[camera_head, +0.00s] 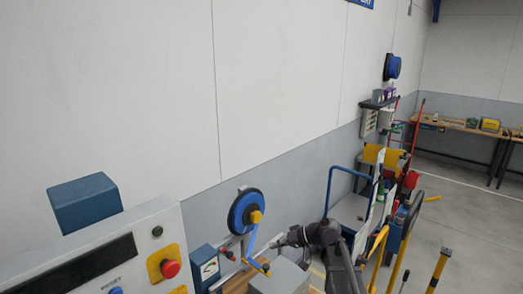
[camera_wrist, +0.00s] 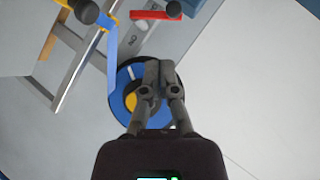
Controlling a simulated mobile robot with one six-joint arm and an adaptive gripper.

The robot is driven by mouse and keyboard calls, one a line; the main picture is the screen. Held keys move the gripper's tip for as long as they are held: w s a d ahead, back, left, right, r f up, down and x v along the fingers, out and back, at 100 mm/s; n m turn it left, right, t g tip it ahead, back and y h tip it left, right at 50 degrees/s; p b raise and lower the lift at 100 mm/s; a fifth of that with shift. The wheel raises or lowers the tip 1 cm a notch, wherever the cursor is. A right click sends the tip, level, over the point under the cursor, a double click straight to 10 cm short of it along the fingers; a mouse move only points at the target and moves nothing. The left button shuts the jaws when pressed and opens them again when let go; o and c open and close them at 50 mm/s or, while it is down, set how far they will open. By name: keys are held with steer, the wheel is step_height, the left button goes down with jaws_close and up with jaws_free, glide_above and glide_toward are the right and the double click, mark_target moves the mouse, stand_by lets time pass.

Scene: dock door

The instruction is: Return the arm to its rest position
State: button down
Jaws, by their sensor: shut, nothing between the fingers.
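My gripper (camera_wrist: 158,72) is shut and empty in the wrist view, with its two dark fingers together. Behind the fingers is a round blue reel with a yellow hub (camera_wrist: 131,101), partly hidden by them. In the head view my dark arm bends over at the lower middle, with my gripper (camera_head: 279,243) pointing left. There it is right of and below the blue reel (camera_head: 236,214) on the wall, apart from it. A blue strap (camera_head: 251,240) hangs from the reel towards a yellow piece.
A control panel with a red button (camera_head: 170,268) fills the lower left. A gauge box (camera_head: 207,266) stands beside it. A grey box (camera_head: 280,279) is below my gripper. A blue-handled cart (camera_head: 349,208) and yellow posts (camera_head: 438,268) are on the right. Open floor lies farther right.

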steer(key=s+d+f+m+g+h+b, duration=0.1)
steer(key=s+d+f+h+b, duration=0.3)
steer(key=s+d+f+h, duration=0.2)
steer(key=s+d+f+m+g+h+b, duration=0.1)
steer(key=s+d+f+m+h+b, duration=0.1)
steer(key=s+d+f+h, duration=0.4)
steer(key=s+f+b, duration=0.1)
steer(key=s+f, duration=0.4)
steer(key=f, duration=0.1)
steer(key=shift+d+g+b, duration=0.15)
steer(key=shift+g+b, duration=0.15)
steer(key=shift+b, duration=0.1)
steer(key=shift+f, duration=0.2)
stand_by(0.3)
